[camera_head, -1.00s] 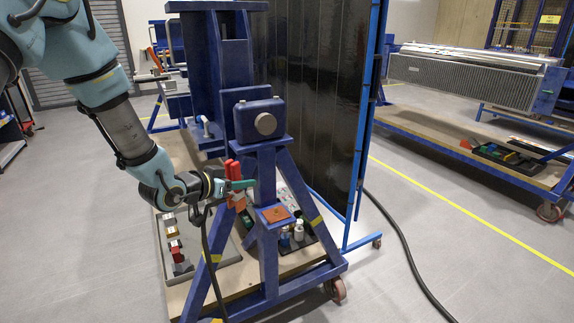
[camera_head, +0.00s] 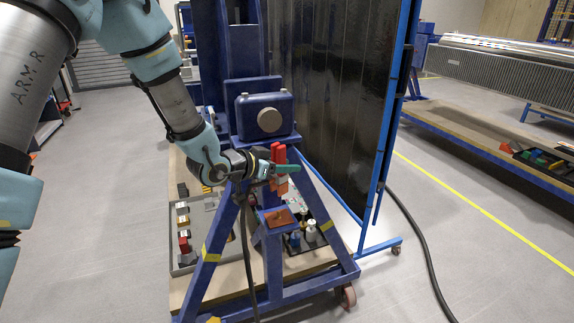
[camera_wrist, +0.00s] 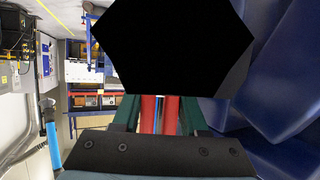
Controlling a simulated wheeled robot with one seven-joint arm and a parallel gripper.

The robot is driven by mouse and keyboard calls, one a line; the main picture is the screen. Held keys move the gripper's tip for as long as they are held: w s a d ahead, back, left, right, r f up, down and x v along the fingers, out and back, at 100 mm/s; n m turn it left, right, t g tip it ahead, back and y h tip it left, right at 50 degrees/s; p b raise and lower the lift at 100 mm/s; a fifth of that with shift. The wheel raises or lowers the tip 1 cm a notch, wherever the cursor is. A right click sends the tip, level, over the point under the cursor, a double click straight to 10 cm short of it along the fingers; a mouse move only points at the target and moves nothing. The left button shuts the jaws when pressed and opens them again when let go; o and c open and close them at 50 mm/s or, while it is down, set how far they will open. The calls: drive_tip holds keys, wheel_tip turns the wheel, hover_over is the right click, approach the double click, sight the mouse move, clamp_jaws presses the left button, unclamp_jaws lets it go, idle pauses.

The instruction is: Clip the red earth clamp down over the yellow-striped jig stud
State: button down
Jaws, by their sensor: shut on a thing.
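The red earth clamp (camera_head: 278,155) is held upright in my gripper (camera_head: 284,169). Its two red handles (camera_wrist: 159,115) stand side by side between the teal fingers in the wrist view, and orange-brown jaws hang below. The clamp is in front of the blue rotary jig (camera_head: 263,115), above and apart from a small bracket with an orange-brown plate (camera_head: 279,217). I cannot pick out the yellow-striped stud for certain. A large black shape hides the upper middle of the wrist view.
A grey tray with several small parts (camera_head: 186,255) lies on the jig's wooden base at left. Several bottles (camera_head: 311,231) stand behind the right leg. A black screen (camera_head: 333,90) in a blue frame stands behind. A cable (camera_head: 412,230) crosses the floor at right.

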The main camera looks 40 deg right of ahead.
drive_tip(key=shift+a, duration=0.15)
drive_tip(key=shift+f+b, duration=3.35)
drive_tip(key=shift+f, duration=0.5)
drive_tip(key=shift+f+b, duration=0.5)
drive_tip(key=shift+f, duration=0.05)
drive_tip(key=shift+c, duration=1.8)
unclamp_jaws()
drive_tip(key=shift+a, duration=0.1)
drive_tip(key=shift+a, duration=0.15)
